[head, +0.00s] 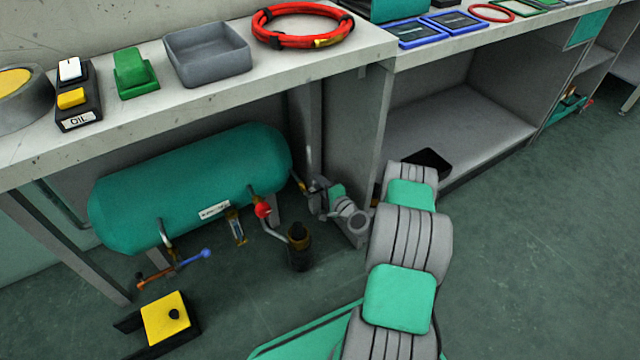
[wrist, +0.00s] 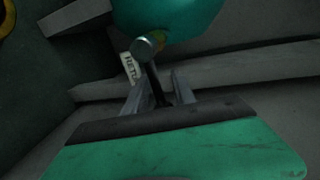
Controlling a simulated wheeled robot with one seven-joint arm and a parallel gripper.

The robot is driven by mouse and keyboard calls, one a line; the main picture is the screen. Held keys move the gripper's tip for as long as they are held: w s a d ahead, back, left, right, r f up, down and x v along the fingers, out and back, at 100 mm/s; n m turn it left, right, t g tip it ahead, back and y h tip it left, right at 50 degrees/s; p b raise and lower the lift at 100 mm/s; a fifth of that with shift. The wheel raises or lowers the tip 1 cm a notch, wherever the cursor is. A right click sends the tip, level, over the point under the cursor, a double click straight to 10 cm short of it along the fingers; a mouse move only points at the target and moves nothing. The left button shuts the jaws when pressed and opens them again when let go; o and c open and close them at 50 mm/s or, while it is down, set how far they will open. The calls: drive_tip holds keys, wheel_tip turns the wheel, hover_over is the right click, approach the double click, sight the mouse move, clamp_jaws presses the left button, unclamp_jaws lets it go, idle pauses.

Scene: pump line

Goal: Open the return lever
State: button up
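In the wrist view, a dark bar-shaped lever (wrist: 154,80) runs from a round grey fitting (wrist: 148,46) with a yellowish band, below the teal tank. A white label (wrist: 131,67) beginning "RETU" is beside it. My gripper (wrist: 163,82) has its two grey fingers apart, with the lever's lower part between them. Whether either finger touches the lever is unclear. In the head view, my gripper (head: 318,192) is low by the right end of the teal tank (head: 195,185); the lever is hard to make out there.
A red-ball handle (head: 263,210) and a dark cup (head: 299,247) stand left of my gripper. A blue-tipped lever (head: 207,254) and a yellow pedal box (head: 167,318) are further left. The bench top (head: 215,95) overhangs the tank. Floor is clear at right.

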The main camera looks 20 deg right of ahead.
drive_tip(key=p+v, duration=0.2)
drive_tip(key=v, duration=0.5)
drive_tip(key=shift+s+p, duration=0.35)
drive_tip(key=shift+s, duration=0.1)
drive_tip(key=shift+s, duration=0.1)
